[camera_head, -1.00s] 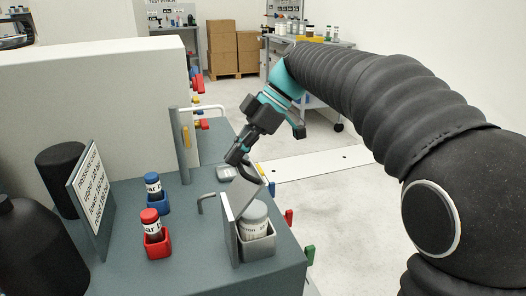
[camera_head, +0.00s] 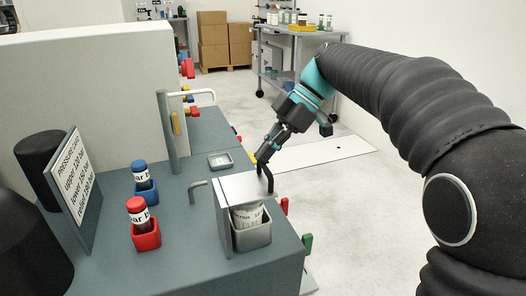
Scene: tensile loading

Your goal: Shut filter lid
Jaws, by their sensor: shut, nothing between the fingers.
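The filter lid (camera_head: 243,188) is a flat light-grey plate on the grey filter box (camera_head: 252,237) at the right of the bench. The lid lies roughly level over the box. A pale labelled filter (camera_head: 246,215) shows beneath its front edge. My gripper (camera_head: 264,166) is shut and empty at the lid's far right corner, by a thin dark curved handle (camera_head: 268,182). I cannot tell whether the fingertips touch the lid.
A red holder (camera_head: 146,236) and a blue holder (camera_head: 146,191) with capped bottles stand to the left. A sign plate (camera_head: 75,190) and dark cylinders stand far left.

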